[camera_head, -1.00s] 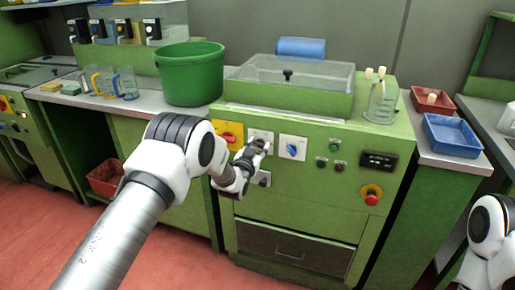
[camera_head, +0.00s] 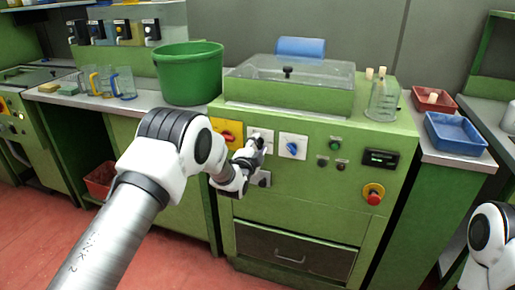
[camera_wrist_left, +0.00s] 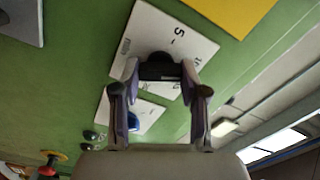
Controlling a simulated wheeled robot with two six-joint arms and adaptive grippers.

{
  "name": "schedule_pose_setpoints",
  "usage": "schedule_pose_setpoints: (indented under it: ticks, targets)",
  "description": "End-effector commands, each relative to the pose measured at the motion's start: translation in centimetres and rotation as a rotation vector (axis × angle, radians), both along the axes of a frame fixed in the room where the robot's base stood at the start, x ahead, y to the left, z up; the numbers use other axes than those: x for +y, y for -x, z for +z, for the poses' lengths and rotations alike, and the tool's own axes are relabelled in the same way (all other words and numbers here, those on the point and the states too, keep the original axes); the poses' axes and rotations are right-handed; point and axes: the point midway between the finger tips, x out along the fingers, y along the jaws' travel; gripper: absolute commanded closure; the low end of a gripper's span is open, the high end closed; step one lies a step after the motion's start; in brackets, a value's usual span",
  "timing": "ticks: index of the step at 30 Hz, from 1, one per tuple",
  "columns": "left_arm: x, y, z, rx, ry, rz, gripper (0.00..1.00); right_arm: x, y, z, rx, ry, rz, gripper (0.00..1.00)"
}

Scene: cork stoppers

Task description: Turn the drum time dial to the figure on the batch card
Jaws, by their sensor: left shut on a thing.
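My left gripper (camera_head: 254,152) is at the machine's front panel. In the left wrist view its two fingers (camera_wrist_left: 160,72) are closed on the sides of a dark dial knob (camera_wrist_left: 160,72). The knob sits on a white dial plate (camera_wrist_left: 190,42) with black figures; a 5 is readable, others are partly covered. In the head view the plate (camera_head: 262,134) is mostly behind the gripper, and the knob's pointer cannot be made out. I cannot pick out a batch card. My right gripper is out of view.
A blue knob (camera_head: 292,149) on a white plate is close to the right. A yellow plate with a red switch (camera_head: 228,134) is close to the left. Further right are a small display (camera_head: 380,157) and a red stop button (camera_head: 373,195). A green bucket (camera_head: 190,75) stands on the counter.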

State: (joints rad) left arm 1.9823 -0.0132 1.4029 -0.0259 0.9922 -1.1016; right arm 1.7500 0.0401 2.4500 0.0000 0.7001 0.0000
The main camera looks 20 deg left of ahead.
Motion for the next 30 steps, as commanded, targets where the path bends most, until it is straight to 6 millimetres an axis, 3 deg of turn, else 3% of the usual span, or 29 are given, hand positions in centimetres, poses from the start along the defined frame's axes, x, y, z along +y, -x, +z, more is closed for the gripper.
schedule_pose_setpoints:
  ticks: [21,30]
  targets:
    - [-0.1,0.0,-0.4,-0.022,-0.672,-0.001,0.91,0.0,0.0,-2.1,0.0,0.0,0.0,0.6]
    - [-0.1,0.0,-0.5,-0.029,-0.876,-0.002,0.91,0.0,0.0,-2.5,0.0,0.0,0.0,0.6]
